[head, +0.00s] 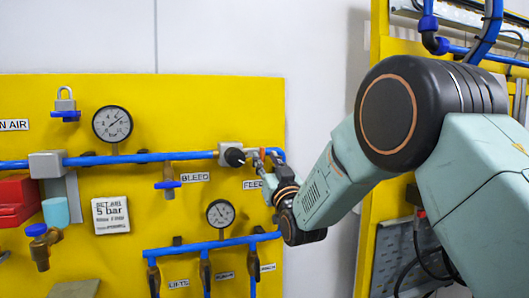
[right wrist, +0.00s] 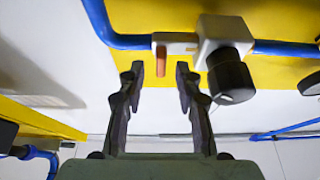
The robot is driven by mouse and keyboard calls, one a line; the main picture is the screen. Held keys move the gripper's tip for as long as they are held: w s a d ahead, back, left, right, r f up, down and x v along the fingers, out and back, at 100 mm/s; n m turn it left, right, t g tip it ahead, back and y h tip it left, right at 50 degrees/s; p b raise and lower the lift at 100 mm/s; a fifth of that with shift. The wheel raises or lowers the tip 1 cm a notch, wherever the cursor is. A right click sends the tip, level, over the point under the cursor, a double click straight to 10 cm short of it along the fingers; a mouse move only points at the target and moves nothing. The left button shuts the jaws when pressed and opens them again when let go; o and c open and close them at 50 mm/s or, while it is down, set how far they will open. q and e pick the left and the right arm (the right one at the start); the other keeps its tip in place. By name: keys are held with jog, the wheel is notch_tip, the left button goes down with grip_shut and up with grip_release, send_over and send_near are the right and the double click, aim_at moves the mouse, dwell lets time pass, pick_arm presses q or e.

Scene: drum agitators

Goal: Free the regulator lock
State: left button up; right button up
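The regulator has a pale body and a black knob (head: 234,157) on the blue pipe at the panel's right. In the right wrist view its white body (right wrist: 212,33) and black knob (right wrist: 230,78) show right of my fingers. A small orange tab (right wrist: 161,58), apparently the regulator lock, sits on a pale fitting beside the body. My right gripper (right wrist: 160,72) is open, its fingertips either side of the tab in the picture; I cannot tell if they touch it. In the head view my right gripper (head: 268,162) is beside the regulator, its fingers small and partly merged with the fittings.
The yellow panel (head: 150,95) carries an upper gauge (head: 112,124), a lower gauge (head: 220,213), a bleed valve (head: 167,185), a padlock (head: 65,102), a "5 bar" sign (head: 111,215) and a red box (head: 18,200). Blue pipes (head: 130,159) stand out from it.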

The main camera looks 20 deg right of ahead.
aim_at(262, 154)
jog(key=shift+p+x, duration=0.3)
jog(key=shift+x, duration=0.85)
jog(key=shift+c, duration=0.5)
grip_shut()
